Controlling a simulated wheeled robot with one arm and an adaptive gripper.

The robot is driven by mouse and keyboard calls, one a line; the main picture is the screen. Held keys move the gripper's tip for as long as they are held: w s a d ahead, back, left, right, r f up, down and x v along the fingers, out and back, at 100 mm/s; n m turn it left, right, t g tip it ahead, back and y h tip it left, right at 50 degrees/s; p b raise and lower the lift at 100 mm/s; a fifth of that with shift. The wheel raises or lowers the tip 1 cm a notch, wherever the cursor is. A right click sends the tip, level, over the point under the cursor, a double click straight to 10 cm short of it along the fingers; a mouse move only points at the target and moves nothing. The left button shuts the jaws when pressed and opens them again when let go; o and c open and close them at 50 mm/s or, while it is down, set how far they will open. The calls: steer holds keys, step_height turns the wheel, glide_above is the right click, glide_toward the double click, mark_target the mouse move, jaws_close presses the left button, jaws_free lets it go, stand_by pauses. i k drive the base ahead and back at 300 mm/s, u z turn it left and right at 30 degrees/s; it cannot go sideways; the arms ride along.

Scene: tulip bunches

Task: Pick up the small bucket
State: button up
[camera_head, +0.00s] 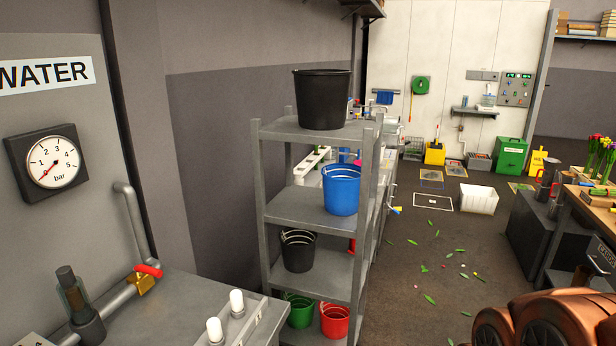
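Several buckets stand on a grey metal shelf rack (290,128) in the middle of the view. A large black bucket (322,98) is on the top shelf and a blue bucket (341,188) is on the shelf below. A smaller black bucket (297,251) with a pale wire handle is on the third shelf. A green bucket (299,311) and a red bucket (334,319) are side by side at the bottom and look smallest. I cannot tell which one is meant by the small bucket. My gripper is not in view; copper-coloured arm links of mine show at lower right.
A grey bench (180,308) with pipes and a red-handled valve (147,271) stands at left front. Floor (430,265) right of the rack is open, with scattered leaves. A tulip workbench (592,205) is at right.

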mark_target(341, 182)
steer(key=u, duration=0.3)
steer(key=k, duration=0.2)
steer(key=z, duration=1.4)
steer(key=i, duration=0.9)
steer(key=z, duration=0.35)
steer(key=i, duration=1.05)
steer(key=u, duration=1.2)
steer(key=i, duration=0.6)
steer(key=u, duration=0.7)
